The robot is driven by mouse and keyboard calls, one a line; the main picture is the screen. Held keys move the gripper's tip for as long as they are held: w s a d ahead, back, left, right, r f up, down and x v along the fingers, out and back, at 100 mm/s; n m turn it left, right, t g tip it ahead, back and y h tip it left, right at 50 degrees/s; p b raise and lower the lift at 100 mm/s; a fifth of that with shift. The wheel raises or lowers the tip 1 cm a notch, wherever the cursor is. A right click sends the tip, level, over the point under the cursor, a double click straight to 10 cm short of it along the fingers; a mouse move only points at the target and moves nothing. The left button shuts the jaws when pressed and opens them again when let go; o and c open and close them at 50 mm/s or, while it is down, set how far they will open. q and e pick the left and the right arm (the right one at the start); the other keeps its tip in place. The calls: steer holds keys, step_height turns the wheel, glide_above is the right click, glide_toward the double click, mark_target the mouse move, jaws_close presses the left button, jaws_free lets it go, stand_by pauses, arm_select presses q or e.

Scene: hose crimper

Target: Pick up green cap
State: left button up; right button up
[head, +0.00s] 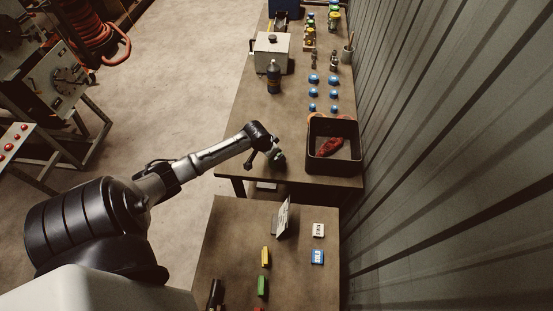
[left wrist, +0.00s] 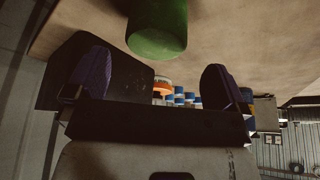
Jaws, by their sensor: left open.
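The green cap (head: 279,160) stands near the front edge of the far table in the head view, small and partly hidden by my left gripper (head: 264,158). In the left wrist view the cap (left wrist: 157,32) is a large green cylinder at the top edge, cut off by the frame. My left gripper (left wrist: 155,80) is open, with its two purple-padded fingers apart and nothing between them. The cap lies sideways between the two fingers in that view, but above their tips. My right gripper is not in view.
A black open bin (head: 334,170) with a red object (head: 329,147) stands just right of the gripper. Several blue caps (head: 313,92) and a dark bottle (head: 274,77) stand farther back. The near table (head: 225,235) holds small coloured blocks. The table left of the bin is mostly clear.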

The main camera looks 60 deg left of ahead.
arm_select(q)
steer(key=shift+d+x, duration=0.15)
steer(key=shift+x, duration=1.15)
steer(key=shift+d+x, duration=0.15)
steer(key=shift+x, duration=1.15)
steer(key=shift+w+a+f, duration=0.1)
steer(key=shift+w+f, duration=0.1)
steer(key=shift+f, duration=0.5)
steer(key=c, duration=1)
